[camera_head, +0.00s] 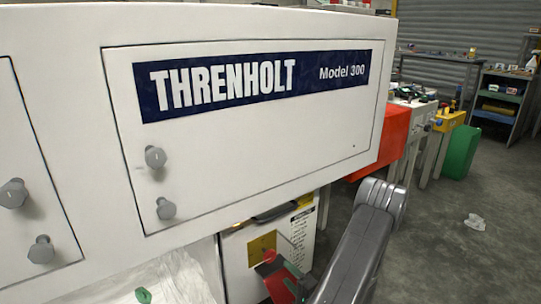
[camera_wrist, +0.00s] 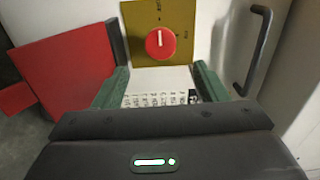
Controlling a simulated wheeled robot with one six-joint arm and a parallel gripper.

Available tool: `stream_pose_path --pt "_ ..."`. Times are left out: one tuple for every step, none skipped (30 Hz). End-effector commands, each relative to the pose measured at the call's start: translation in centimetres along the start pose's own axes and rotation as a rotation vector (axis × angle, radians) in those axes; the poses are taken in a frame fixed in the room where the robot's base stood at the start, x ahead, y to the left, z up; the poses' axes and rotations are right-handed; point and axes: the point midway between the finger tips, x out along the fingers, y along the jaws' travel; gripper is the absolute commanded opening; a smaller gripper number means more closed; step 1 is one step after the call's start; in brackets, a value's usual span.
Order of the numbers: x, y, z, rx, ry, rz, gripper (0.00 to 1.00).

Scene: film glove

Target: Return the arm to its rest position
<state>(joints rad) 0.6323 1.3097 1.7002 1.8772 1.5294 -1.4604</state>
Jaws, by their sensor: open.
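My gripper (camera_wrist: 160,70) shows in the wrist view with its two green fingers spread apart. No object is held between them. Behind the fingers is a red round knob (camera_wrist: 160,43) with a white mark, on a yellow plate (camera_wrist: 180,14). The knob is beyond the fingertips, and I see no contact. In the head view the knob (camera_head: 269,257) and plate (camera_head: 257,243) are on a pale cabinet below the big white machine. My grey arm (camera_head: 365,240) reaches up at the lower right of the head view, and its end is mostly hidden low in the picture.
The white machine box (camera_head: 240,140) overhangs the cabinet, with grey knobs (camera_head: 155,157) on its front. A dark handle (camera_wrist: 257,50) stands right of the plate, and a red panel (camera_wrist: 65,65) left. Open floor (camera_head: 440,225) lies right, with a crumpled scrap (camera_head: 474,221).

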Motion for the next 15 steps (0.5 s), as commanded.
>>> stream_pose_path --pt "0.9 0.1 0.1 -0.003 -0.005 -0.001 0.66" --pt "1.4 0.1 0.1 -0.003 -0.004 -0.002 0.66" --pt "2.1 0.1 0.1 -0.002 -0.005 -0.002 0.66" --pt "2.6 0.1 0.1 -0.001 -0.004 -0.002 0.66" --pt "3.1 0.2 0.1 -0.002 -0.004 -0.001 0.66" --pt "3.9 0.2 0.1 -0.003 -0.005 -0.001 0.66" --pt "4.4 0.2 0.1 -0.003 -0.003 -0.001 0.66" --pt "5.0 0.2 0.1 -0.003 -0.004 -0.002 0.66" --pt "5.7 0.1 0.0 -0.004 -0.004 -0.002 0.66" --pt "6.3 0.2 0.1 -0.004 -0.004 -0.002 0.66" --pt "6.9 0.2 0.1 -0.003 -0.004 -0.002 0.66" --pt "7.6 0.2 0.1 -0.002 -0.003 -0.002 0.66" --pt "8.2 0.2 0.1 -0.002 -0.004 -0.002 0.66" --pt "8.8 0.1 0.1 -0.003 -0.003 -0.003 0.66" --pt "9.6 0.1 0.1 -0.004 -0.004 -0.003 0.66"
